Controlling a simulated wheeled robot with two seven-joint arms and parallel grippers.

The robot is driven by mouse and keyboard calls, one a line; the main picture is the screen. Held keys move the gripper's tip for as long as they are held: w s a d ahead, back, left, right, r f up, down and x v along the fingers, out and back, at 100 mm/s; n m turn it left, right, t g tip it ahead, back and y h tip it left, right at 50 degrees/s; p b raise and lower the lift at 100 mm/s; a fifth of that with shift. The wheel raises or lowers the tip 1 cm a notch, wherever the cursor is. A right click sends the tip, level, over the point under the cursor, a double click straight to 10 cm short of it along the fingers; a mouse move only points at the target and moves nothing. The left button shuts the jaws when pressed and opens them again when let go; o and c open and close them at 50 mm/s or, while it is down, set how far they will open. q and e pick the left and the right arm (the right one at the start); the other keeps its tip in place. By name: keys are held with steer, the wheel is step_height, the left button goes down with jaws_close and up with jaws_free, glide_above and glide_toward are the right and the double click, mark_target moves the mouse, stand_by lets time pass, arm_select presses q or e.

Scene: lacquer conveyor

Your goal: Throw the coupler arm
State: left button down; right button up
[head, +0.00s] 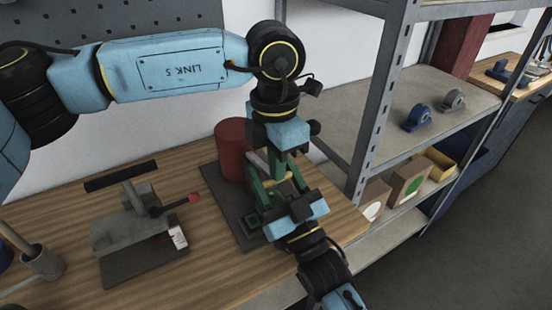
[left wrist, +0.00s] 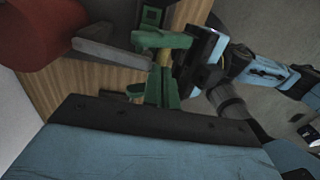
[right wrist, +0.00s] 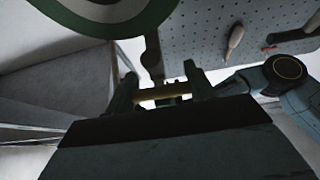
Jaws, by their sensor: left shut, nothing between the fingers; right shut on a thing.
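A red cylinder (head: 232,150) stands on a dark base plate (head: 216,190) at the bench's right end. A pale grey bar (head: 257,163) beside it is the likely coupler arm; it also shows in the left wrist view (left wrist: 110,52). My left gripper (head: 278,172) points down from above, shut and empty, close to my right gripper's fingers. My right gripper (head: 262,200) reaches in from the lower right, shut on a yellow bar (right wrist: 160,93) that lies across its green fingers. Whether this bar joins the grey bar is hidden by the fingers.
A grey device with a red-knobbed lever (head: 194,198) stands left on the wooden bench (head: 60,210). A metal shelf rack (head: 370,120) rises close on the right, holding tape dispensers (head: 417,117) and boxes. A pegboard (head: 150,15) hangs behind.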

arm_select(q)
steer(key=shift+s+d+f, duration=0.1)
steer(key=shift+s+f, duration=0.15)
steer(key=shift+f, duration=0.2)
arm_select(e)
steer(key=o, duration=1.1)
steer(key=shift+r, duration=0.65)
arm_select(q)
steer(key=shift+w, duration=0.15)
arm_select(e)
steer(key=o, duration=0.3)
steer(key=shift+w+f, duration=0.1)
steer(key=shift+f, duration=0.1)
arm_select(q)
steer(key=shift+r, duration=0.1)
arm_select(e)
steer(key=shift+f, duration=0.15)
